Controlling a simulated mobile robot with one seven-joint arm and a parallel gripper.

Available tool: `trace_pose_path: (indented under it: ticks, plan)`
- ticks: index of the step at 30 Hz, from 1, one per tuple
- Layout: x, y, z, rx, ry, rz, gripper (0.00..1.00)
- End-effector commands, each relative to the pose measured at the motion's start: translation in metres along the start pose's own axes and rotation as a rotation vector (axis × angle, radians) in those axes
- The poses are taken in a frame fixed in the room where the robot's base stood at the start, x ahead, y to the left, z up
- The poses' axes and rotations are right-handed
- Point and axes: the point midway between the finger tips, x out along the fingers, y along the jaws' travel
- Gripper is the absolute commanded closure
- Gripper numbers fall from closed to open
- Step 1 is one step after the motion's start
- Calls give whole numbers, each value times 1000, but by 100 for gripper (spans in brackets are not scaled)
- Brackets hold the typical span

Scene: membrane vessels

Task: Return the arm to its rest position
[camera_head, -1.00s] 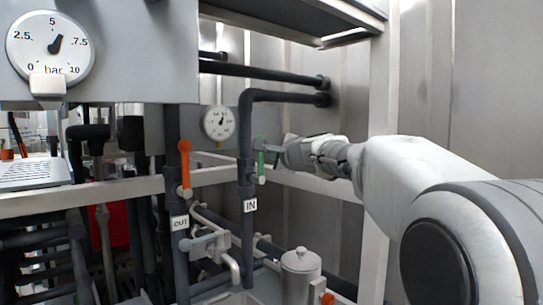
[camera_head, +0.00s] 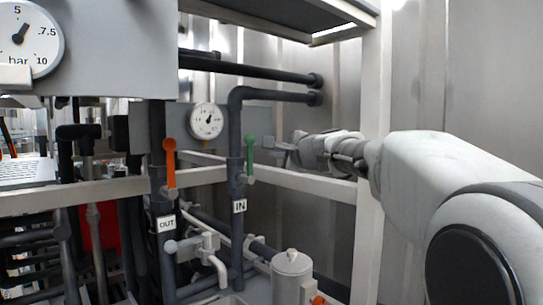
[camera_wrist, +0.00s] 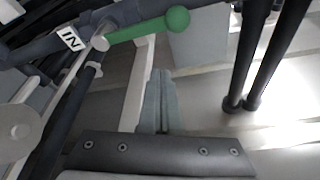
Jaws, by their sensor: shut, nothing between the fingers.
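My gripper (camera_head: 270,145) is shut and empty, just right of the green valve handle (camera_head: 249,152) on the IN pipe, with a small gap between them. The green handle stands upright along the pipe. In the wrist view my shut gripper fingers (camera_wrist: 158,100) point up the picture, and the green handle (camera_wrist: 150,28) lies above them, clear of the fingers. My arm reaches in from the right with its white links across the right side of the head view.
An orange valve handle (camera_head: 170,163) stands upright on the OUT pipe. A small gauge (camera_head: 206,121) hangs behind the pipes. A metal frame post (camera_head: 369,230) stands close behind my arm. A grey canister (camera_head: 291,275) is below. Dark pipes (camera_head: 262,72) run overhead.

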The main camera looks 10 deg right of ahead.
Motion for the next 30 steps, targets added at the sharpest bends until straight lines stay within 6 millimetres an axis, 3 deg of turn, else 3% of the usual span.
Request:
trace_pose_path:
  ticks: [6, 17, 20, 23, 30]
  plan:
    - [-40, 5, -2, 0, 3, -1, 100]
    - [-72, 15, 2, -34, -3, 18, 100]
    - [-86, 36, 12, -143, -21, 76, 100]
    - [-112, 75, 26, -331, -55, 180, 100]
    - [-199, 193, 33, -856, -173, 497, 100]
